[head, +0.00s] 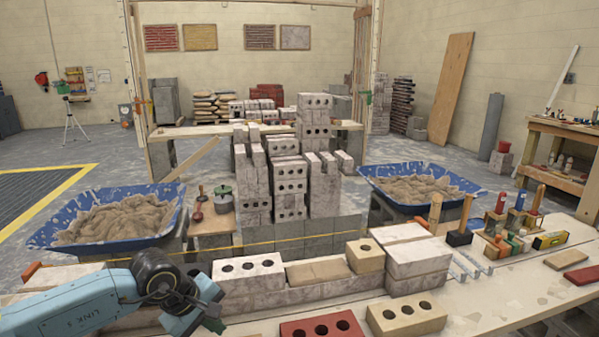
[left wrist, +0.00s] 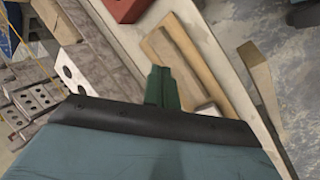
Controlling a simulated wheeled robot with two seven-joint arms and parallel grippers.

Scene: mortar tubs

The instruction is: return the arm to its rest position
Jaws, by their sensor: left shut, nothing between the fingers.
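My left arm comes in from the lower left in the head view, a light blue link with a dark joint. My left gripper (head: 212,318) is at the bottom of the head view, partly cut off by the frame edge, in front of the low brick wall. In the left wrist view its dark green fingers (left wrist: 163,85) are together and empty, above the bench's front edge. My right gripper is not in view.
A white three-hole brick (head: 248,268) sits on the wall behind the gripper. A red brick (head: 321,328) and a tan brick (head: 406,317) lie to its right. Blue mortar tubs stand at left (head: 60,234) and right (head: 470,186). Tools (head: 510,215) stand farther right.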

